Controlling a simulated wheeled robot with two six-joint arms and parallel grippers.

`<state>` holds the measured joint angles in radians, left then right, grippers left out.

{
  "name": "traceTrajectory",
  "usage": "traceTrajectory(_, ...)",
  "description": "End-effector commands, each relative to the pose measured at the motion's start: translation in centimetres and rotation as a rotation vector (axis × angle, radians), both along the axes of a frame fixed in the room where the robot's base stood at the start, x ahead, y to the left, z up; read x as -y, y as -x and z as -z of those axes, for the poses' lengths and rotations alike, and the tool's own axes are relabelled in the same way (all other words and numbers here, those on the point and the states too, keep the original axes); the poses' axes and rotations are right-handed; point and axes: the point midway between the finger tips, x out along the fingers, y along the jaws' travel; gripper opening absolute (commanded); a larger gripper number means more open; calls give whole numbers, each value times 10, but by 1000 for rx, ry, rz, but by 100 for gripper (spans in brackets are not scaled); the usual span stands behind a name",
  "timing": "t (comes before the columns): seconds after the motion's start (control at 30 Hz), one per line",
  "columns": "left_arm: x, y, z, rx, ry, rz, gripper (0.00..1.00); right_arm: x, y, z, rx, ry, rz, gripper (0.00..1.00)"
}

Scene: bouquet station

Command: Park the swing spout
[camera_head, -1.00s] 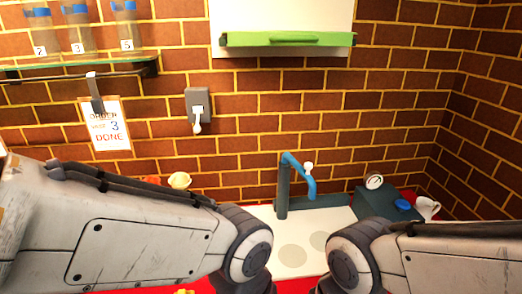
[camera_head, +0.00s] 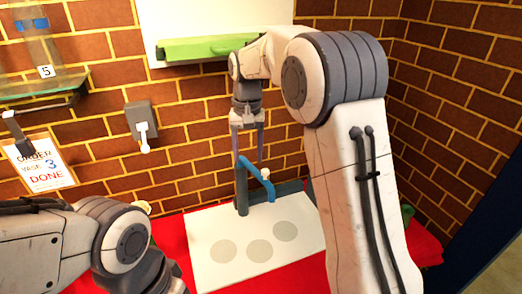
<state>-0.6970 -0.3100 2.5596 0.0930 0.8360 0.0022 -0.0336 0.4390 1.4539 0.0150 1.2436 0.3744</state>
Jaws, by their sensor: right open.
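The blue swing spout (camera_head: 257,170) sits on a dark upright post (camera_head: 241,190) at the back edge of the white board. Its arm reaches right and toward me, with the tip bent down. A small white knob (camera_head: 265,174) shows beside it. My right gripper (camera_head: 249,158) points down just above and behind the spout, with its two thin fingers apart. I cannot tell whether the fingers touch the spout. Nothing shows held between them. My left arm comes in at the lower left; its gripper is out of the picture.
The white board (camera_head: 215,275) with three grey discs lies on the red table (camera_head: 172,240). A white wall switch (camera_head: 142,132), an order card (camera_head: 45,165) reading DONE and a glass shelf (camera_head: 40,88) with a vase marked 5 are left. A green bar (camera_head: 205,48) hangs above.

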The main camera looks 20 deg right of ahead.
Motion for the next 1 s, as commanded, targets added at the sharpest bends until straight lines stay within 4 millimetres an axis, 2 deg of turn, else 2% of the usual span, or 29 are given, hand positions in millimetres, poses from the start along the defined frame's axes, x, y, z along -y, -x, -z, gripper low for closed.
traceTrajectory(0.03,0,0,-13,0,0,0,50,21,-15,-9,-4,4,63,61)
traceTrajectory(0.1,0,0,-17,0,0,-1,50,41,-27,-12,-6,9,123,61)
traceTrajectory(0.23,0,0,-21,-1,-1,-1,50,61,-37,-12,-8,14,181,61)
traceTrajectory(0.37,0,0,-22,-1,-1,-1,50,64,-39,-2,-11,14,192,61)
traceTrajectory(0.8,0,0,-41,0,0,1,50,62,-38,73,-10,14,188,61)
traceTrajectory(1.0,0,0,-44,0,0,2,50,62,-38,89,-7,14,187,61)
